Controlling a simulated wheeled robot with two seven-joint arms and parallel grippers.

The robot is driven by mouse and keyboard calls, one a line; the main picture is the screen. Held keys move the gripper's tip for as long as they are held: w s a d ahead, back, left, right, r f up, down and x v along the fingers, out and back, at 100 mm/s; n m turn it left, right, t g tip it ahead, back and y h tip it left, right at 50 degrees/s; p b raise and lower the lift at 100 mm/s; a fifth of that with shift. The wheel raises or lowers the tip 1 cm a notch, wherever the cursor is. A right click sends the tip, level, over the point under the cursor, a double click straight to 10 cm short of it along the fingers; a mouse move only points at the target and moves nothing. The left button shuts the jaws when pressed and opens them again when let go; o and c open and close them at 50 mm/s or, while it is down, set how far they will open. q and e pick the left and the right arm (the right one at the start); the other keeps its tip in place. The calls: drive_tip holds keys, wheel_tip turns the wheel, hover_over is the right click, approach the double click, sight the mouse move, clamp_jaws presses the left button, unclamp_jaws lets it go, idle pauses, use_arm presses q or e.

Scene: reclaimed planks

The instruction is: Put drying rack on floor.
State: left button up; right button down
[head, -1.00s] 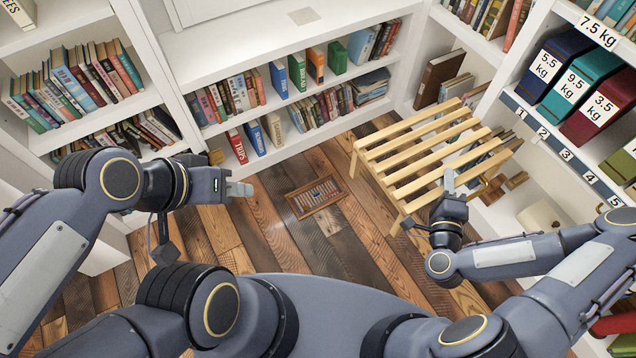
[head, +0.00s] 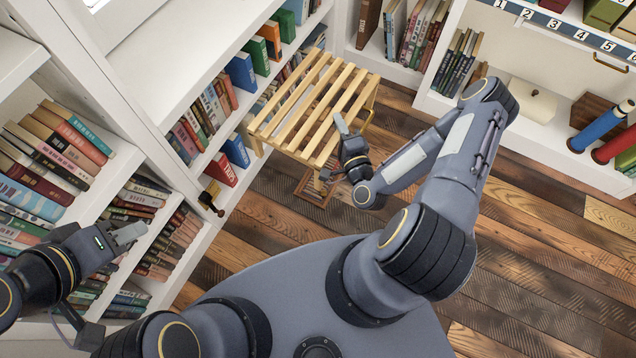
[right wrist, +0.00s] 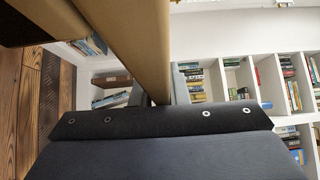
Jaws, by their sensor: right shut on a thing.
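The drying rack (head: 290,112) is a pale wooden frame of parallel slats with short legs. In the head view it is in front of the white bookcase, slats facing up. My right gripper (head: 341,126) is shut on its near right edge. Wooden bars of the rack (right wrist: 135,45) fill the upper middle of the right wrist view, between the fingers. I cannot tell whether the legs touch the plank floor (head: 285,215). My left gripper (head: 128,234) is empty at the left, in front of book shelves; its finger gap cannot be made out.
A brown floor grille (head: 314,192) lies partly under the rack. The bookcase (head: 165,85) stands close along the rack's left side. Another shelf unit (head: 480,105) with a white box (head: 530,100) is at the back right. The plank floor at right (head: 520,230) is clear.

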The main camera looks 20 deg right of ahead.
drive_tip(key=s+d+f+b, duration=0.25)
drive_tip(key=f+b, duration=0.45)
drive_tip(key=f, duration=0.5)
drive_tip(key=s+d+f+y+b, duration=0.1)
drive_tip(key=s+d+f+b, duration=0.15)
drive_tip(key=f+b, duration=0.75)
drive_tip(key=s+d+f+b, duration=0.2)
drive_tip(key=d+f+b, duration=0.15)
drive_tip(key=f, duration=1.15)
drive_tip(key=w+a+f+b, duration=0.4)
drive_tip(key=w+f+b, duration=0.5)
drive_tip(key=w+f, duration=0.4)
drive_tip(key=shift+f+n, duration=0.15)
drive_tip(key=shift+n, duration=0.25)
drive_tip(key=shift+w+a, duration=0.1)
drive_tip(key=shift+f, duration=0.2)
drive_tip(key=c, duration=1.4)
unclamp_jaws()
